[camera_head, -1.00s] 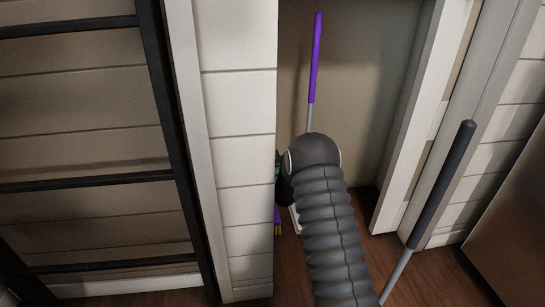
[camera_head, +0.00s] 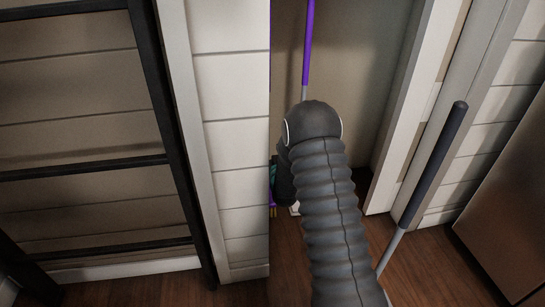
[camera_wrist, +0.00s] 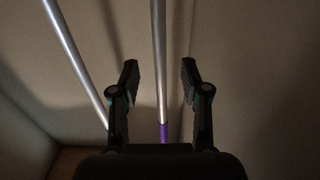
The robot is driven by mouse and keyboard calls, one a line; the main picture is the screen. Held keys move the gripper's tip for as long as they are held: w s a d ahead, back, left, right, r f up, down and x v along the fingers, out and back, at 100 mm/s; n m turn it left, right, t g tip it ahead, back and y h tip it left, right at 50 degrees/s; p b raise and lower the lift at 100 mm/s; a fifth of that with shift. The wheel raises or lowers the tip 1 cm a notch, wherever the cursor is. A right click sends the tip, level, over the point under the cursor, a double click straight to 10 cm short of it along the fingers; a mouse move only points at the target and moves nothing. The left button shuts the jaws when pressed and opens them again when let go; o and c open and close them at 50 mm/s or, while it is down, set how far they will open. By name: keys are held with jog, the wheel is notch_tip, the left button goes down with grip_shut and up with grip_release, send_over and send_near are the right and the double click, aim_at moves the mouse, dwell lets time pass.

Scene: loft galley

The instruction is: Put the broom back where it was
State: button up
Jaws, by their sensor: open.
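A purple-handled pole (camera_head: 309,40) with a grey shaft stands in the alcove, its lower part hidden behind my arm. A purple head with yellow tips (camera_head: 272,204) shows low at the alcove's left edge, perhaps the broom's; I cannot tell which pole it belongs to. In the wrist view, my gripper (camera_wrist: 160,76) is open, with a grey shaft (camera_wrist: 158,50) that has a purple section running between its fingers, apparently not gripped. A second silvery pole (camera_wrist: 75,62) is left of the fingers. In the head view, my gripper is mostly hidden by my arm.
A dark-handled pole (camera_head: 432,160) leans outside the alcove at right. White plank wall (camera_head: 232,130) bounds the alcove at left, a white frame (camera_head: 408,120) at right. A black rack (camera_head: 165,110) stands far left, a brown metallic panel (camera_head: 510,220) far right. Some wooden floor (camera_head: 430,275) is clear.

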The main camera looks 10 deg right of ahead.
jog(key=s+r+g, duration=0.6)
jog(key=s+r, duration=1.3)
jog(key=s+r+g, duration=0.3)
jog(key=s+g, duration=0.3)
jog(key=s, duration=2.5)
jog(key=shift+s, duration=0.2)
jog(key=shift+d, duration=0.1)
jog(key=shift+w, duration=0.1)
jog(key=shift+s+r, duration=0.1)
jog(key=shift+s, duration=0.1)
